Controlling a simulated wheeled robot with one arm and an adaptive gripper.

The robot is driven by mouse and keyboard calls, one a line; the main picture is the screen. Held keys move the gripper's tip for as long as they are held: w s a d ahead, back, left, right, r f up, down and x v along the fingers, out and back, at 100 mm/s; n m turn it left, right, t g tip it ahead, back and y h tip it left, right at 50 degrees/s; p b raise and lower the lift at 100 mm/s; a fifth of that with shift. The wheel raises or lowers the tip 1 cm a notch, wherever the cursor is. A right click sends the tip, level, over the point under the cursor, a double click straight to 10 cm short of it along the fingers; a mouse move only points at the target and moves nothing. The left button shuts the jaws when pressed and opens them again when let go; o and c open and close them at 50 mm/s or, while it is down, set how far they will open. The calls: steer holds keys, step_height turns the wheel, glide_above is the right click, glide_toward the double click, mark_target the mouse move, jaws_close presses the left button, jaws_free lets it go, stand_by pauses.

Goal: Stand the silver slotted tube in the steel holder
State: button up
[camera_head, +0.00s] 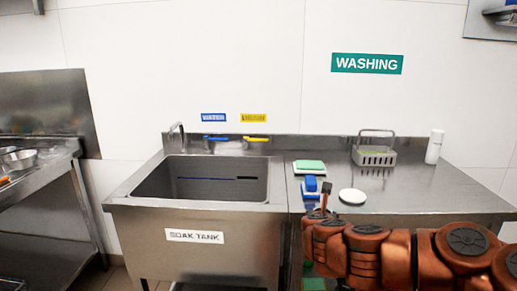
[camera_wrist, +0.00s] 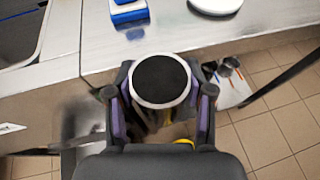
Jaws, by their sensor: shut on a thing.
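In the wrist view my gripper (camera_wrist: 160,92) is shut on a round thing with a pale silver rim and a dark centre, seen end-on. It looks like the silver slotted tube (camera_wrist: 162,106); its slots and length are hidden. The gripper hangs in front of the counter's front edge, over the floor side. In the head view my arm hides the gripper and tube. A steel wire basket with a handle (camera_head: 375,157) stands at the back of the counter; it may be the steel holder, but I cannot be sure.
The steel counter (camera_head: 440,187) holds a green-and-white pad (camera_head: 309,167), a blue block (camera_head: 311,184), a white disc (camera_head: 352,196) and a white bottle (camera_head: 434,147). The soak tank (camera_head: 195,228) is at the left. The counter's right side is mostly clear.

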steer(key=shift+d, duration=0.1)
stand_by(0.4)
step_height(320, 180, up, 14)
steer(key=p, duration=1.3)
steer(key=shift+p, duration=0.35)
